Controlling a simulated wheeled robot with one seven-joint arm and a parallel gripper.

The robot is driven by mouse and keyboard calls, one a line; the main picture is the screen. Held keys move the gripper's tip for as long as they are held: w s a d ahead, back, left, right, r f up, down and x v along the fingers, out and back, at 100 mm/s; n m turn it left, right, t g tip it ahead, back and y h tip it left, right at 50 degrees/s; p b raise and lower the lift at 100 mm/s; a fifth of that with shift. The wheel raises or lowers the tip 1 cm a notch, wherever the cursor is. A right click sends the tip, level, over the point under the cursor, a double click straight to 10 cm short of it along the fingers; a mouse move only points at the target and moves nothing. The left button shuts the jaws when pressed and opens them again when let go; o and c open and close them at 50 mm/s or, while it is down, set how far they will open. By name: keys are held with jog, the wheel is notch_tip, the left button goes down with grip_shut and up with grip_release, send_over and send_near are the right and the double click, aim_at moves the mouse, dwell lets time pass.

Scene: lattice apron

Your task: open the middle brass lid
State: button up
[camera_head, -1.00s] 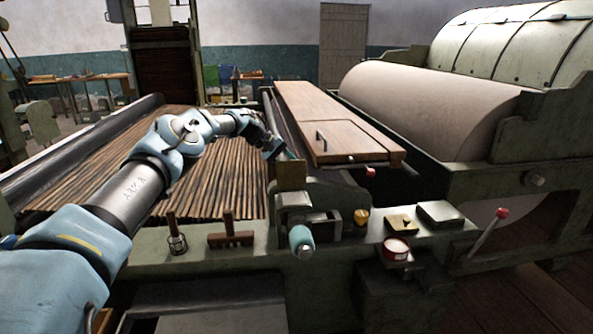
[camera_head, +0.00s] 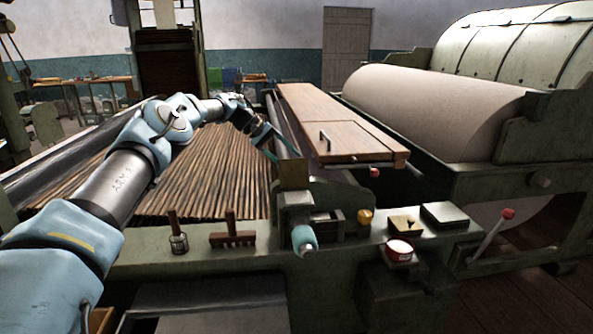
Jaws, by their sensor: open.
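A brass-coloured block or plate (camera_head: 294,175) stands upright at the near end of the lattice, above a teal-ended roller. I cannot tell for certain which of these is the middle brass lid.
A long wooden cover (camera_head: 345,140) with a dark handle lies right of my gripper. The brown lattice (camera_head: 190,180) spreads left.

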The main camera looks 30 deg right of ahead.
jog(key=v, duration=0.5)
jog(key=shift+d+b, duration=0.1)
jog(key=shift+b, duration=0.2)
jog(key=shift+c, duration=0.3)
